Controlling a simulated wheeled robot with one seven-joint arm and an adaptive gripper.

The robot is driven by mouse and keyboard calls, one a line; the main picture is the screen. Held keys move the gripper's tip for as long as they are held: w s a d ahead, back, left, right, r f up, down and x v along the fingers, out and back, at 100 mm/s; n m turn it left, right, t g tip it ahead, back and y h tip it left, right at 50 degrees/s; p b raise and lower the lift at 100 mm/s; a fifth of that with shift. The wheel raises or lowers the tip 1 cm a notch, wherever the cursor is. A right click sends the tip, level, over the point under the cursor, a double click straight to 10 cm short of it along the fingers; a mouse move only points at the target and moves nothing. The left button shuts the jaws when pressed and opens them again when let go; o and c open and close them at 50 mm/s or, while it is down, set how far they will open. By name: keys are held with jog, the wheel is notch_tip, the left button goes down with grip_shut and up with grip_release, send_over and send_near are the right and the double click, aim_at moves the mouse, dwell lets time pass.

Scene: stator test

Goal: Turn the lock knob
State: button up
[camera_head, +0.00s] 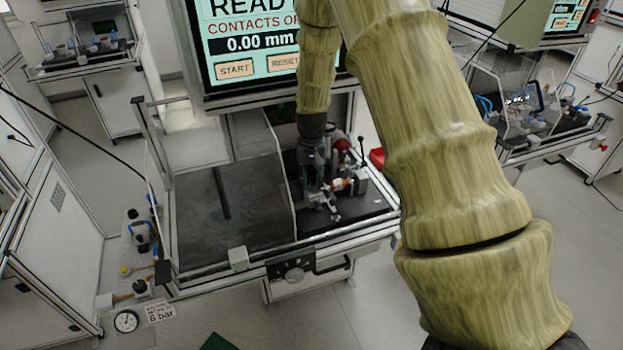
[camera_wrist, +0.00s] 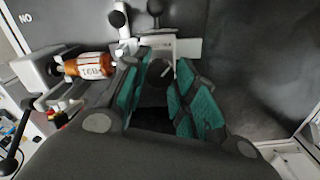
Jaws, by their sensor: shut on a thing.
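My gripper (camera_wrist: 165,60) shows teal pads on both sides of a small dark part, which I take to be the lock knob (camera_wrist: 157,70). The pads hide most of it, and its turn angle cannot be read. In the head view my gripper (camera_head: 320,182) points down over the test fixture (camera_head: 345,212) on the right half of the bench. A copper-coloured stator with a white label (camera_wrist: 90,66) lies in the fixture, left of the pads in the wrist view. A light metal bracket (camera_wrist: 185,47) is just beyond the fingertips.
Black ball-ended levers (camera_wrist: 155,8) stand close beyond the fingers. A screen (camera_head: 262,45) with START and RESET buttons hangs above the bench. A clear panel (camera_head: 280,175) divides the bench; the dark mat (camera_head: 195,225) left of it is mostly clear.

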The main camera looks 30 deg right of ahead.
aim_at(312, 181)
jog(key=shift+w+d+r, duration=0.1)
jog(key=shift+w, duration=0.05)
jog(key=o, duration=1.1)
jog(key=shift+c, duration=0.2)
notch_tip(312, 181, up, 12)
